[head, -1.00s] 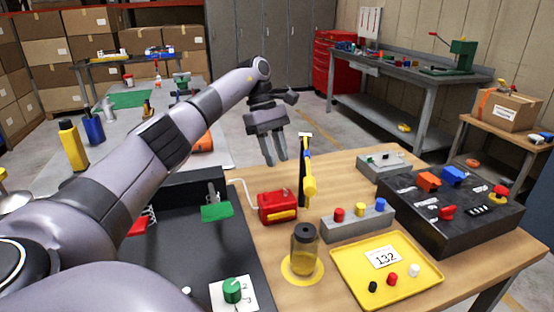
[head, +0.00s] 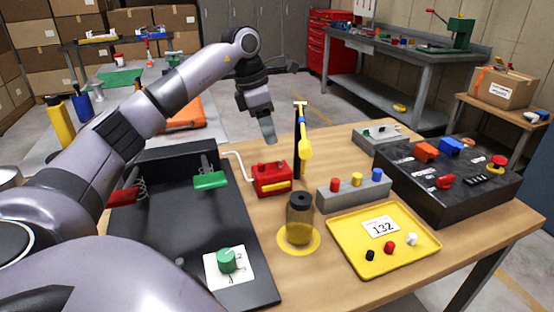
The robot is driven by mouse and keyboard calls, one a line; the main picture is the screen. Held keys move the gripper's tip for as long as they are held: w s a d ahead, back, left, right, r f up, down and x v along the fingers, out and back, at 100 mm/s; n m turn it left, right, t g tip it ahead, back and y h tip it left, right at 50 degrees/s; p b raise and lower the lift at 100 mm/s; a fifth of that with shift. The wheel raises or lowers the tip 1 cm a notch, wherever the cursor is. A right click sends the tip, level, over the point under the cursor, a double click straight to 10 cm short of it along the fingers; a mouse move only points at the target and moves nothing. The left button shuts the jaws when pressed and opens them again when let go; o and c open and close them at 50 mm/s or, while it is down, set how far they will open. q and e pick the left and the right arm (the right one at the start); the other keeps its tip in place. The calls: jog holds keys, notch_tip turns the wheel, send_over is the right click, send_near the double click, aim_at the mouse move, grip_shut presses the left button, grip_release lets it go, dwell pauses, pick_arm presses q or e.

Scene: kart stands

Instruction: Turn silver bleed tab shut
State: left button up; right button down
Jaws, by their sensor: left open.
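My left gripper (head: 268,138) hangs above the far edge of the wooden table, behind the red box (head: 272,180), touching nothing. Its fingers are seen nearly edge-on and overlap; it is open and empty. A low grey block (head: 368,139) sits at the table's far side, with a small pale silver piece (head: 383,131) and a green part on top. I cannot tell for sure whether this piece is the bleed tab, or which way it is turned. My right gripper is not in view.
A yellow-and-blue tool (head: 305,145) stands upright on a black post close right of my left gripper. A jar (head: 300,218), a grey block with coloured buttons (head: 352,197), a yellow tray (head: 345,250) and a black control box (head: 440,190) crowd the table.

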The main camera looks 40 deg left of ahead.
aim_at(280, 161)
pick_arm(q)
jog(key=n, duration=0.1)
jog(key=s+d+n+t, duration=0.1)
jog(key=n, duration=0.1)
jog(key=n+y+b, duration=0.1)
jog(key=shift+s+d, duration=0.15)
jog(key=shift+s, duration=0.15)
jog(key=shift+w+d+f+n+t+b, duration=0.1)
jog(key=shift+w+d+f+n+t, duration=0.3)
jog(key=shift+f, duration=0.65)
jog(key=shift+w+d+f+n+b, duration=0.15)
jog(key=shift+f+n, duration=0.45)
jog(key=shift+f, duration=0.4)
jog(key=shift+w+d+f+n+t+b, duration=0.1)
jog(key=shift+w+f+n+t, duration=0.3)
jog(key=shift+f, duration=0.65)
jog(key=shift+s, duration=0.1)
grip_shut()
